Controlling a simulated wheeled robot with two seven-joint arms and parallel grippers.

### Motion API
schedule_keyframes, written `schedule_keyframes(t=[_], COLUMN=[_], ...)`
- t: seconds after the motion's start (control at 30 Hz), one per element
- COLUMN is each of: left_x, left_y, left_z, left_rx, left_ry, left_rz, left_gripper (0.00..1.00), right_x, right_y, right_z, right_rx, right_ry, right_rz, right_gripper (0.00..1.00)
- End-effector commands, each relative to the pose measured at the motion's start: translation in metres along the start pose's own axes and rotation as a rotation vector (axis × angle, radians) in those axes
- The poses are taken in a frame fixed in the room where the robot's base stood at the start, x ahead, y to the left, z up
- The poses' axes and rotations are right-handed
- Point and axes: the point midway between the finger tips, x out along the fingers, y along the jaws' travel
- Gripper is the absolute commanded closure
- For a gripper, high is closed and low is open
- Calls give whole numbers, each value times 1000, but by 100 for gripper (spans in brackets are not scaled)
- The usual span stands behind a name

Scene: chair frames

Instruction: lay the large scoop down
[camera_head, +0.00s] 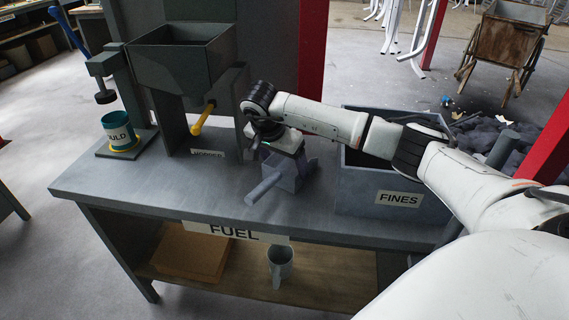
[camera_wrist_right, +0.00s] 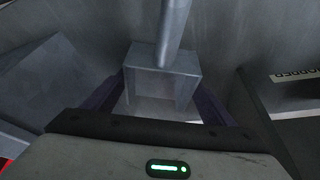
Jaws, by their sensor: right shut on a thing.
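The large scoop (camera_head: 283,178) is a grey box-shaped scoop with a round bar handle that points toward the front left of the workbench (camera_head: 130,192). My right gripper (camera_head: 288,160) reaches down over it from above and is shut on its box part. In the right wrist view the scoop (camera_wrist_right: 162,78) sits between the dark purple fingers of the gripper (camera_wrist_right: 158,102), with its handle pointing up the picture. The scoop is at or just above the bench top; I cannot tell whether it touches. My left gripper is not in view.
A grey bin marked FINES (camera_head: 399,198) stands right of the scoop. A hopper (camera_head: 183,52) with a yellow handle (camera_head: 203,118) stands behind left. A green cup (camera_head: 118,130) is at the left end. The bench's front left is clear.

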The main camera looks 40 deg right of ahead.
Motion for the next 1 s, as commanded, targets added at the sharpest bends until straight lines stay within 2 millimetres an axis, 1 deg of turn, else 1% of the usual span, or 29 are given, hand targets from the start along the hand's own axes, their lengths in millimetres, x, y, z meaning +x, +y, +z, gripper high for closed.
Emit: schedule_keyframes(t=[0.07,0.1,0.17,0.2,0.43,0.57,0.67,0.9,1.0], left_x=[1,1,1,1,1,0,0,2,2], left_y=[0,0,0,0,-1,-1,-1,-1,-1], left_z=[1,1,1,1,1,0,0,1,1], left_rx=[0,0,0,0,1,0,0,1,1], left_ry=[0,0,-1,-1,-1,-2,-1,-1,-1], left_rz=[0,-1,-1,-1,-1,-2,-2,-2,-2], left_gripper=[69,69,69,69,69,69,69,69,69], right_x=[2,2,2,1,1,-5,-19,-71,-90], right_y=[0,0,0,0,0,-1,-1,-2,-1], right_z=[0,0,0,0,0,-1,-1,-1,-1], right_rx=[1,1,1,1,1,1,1,1,0], right_ry=[1,0,0,0,0,0,0,2,1], right_rz=[0,0,0,0,0,-2,-4,-6,-4], right_gripper=[50,15,5,3,3,3,3,3,3])
